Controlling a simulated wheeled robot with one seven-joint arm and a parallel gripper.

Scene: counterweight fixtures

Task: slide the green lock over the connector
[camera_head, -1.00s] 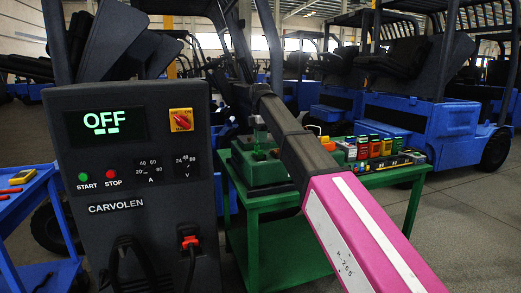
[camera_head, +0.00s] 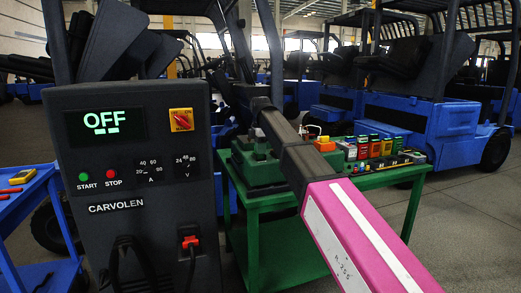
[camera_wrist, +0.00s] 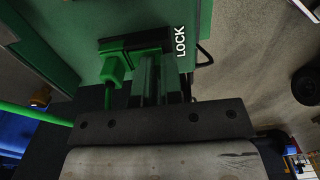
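A black and green piece (camera_wrist: 133,45) lies across the top of the fingers, beside a white "LOCK" label (camera_wrist: 181,42) on the green surface. I cannot tell for sure which of these green parts is the lock and which the connector. The fingers are close together, and what lies between them is unclear. In the head view, my forearm hides part of the green fixture (camera_head: 258,172), and the fingertips cannot be made out.
The fixture stands on a green table (camera_head: 262,200) with an orange block (camera_head: 325,144) and a row of coloured connectors (camera_head: 375,148). A dark charger cabinet (camera_head: 140,215) showing OFF stands close on the left. Blue forklifts fill the background.

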